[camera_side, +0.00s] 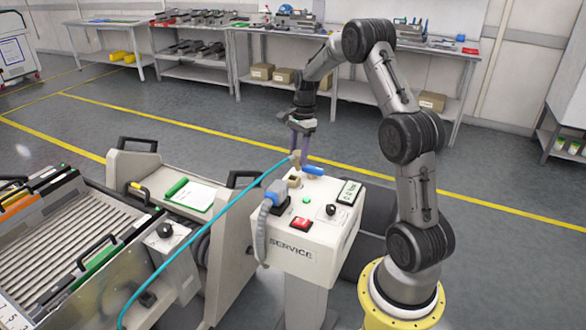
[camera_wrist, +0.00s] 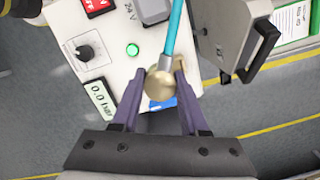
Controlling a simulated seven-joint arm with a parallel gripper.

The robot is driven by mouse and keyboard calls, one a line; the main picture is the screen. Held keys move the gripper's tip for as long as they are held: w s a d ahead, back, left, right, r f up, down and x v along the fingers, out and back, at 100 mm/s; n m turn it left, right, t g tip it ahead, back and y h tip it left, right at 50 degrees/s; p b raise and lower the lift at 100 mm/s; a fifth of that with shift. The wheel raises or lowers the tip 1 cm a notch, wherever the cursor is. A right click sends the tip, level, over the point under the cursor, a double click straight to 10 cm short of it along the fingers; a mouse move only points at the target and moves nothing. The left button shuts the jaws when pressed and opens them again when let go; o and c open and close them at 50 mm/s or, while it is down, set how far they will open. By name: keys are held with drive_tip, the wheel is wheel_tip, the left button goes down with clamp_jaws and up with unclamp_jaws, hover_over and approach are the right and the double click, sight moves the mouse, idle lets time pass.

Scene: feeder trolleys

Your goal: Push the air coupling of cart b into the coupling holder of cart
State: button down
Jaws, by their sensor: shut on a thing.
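My gripper (camera_side: 299,160) points down over the back of the white service box and is shut on the brass air coupling (camera_side: 296,158). In the wrist view the coupling (camera_wrist: 159,84) sits between the purple fingertips (camera_wrist: 166,76), with the teal hose (camera_wrist: 173,32) running from it. In the side view the hose (camera_side: 208,226) arcs down left across the feeder trolley (camera_side: 85,240). The coupling appears to be above a small brass fitting (camera_side: 294,181) on the box, apart from it. I cannot make out which part of the trolley is the coupling holder.
The trolley's upright black handle (camera_side: 243,178) stands close left. Workbenches stand far behind, across open floor.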

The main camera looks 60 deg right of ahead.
sight(294, 159)
drive_tip(key=f, duration=0.1)
drive_tip(key=w+d+f, duration=0.1)
drive_tip(key=w+f, duration=0.1)
drive_tip(key=shift+w+d+f, duration=0.15)
drive_tip(key=shift+d+f, duration=0.1)
drive_tip(key=shift+d, duration=0.15)
drive_tip(key=shift+w+d+f, duration=0.1)
drive_tip(key=shift+f, duration=0.7)
drive_tip(key=shift+w+d+f, duration=0.1)
drive_tip(key=shift+f, duration=0.7)
drive_tip(key=shift+f, duration=0.1)
drive_tip(key=shift+c, duration=2.1)
unclamp_jaws()
drive_tip(key=shift+f, duration=0.1)
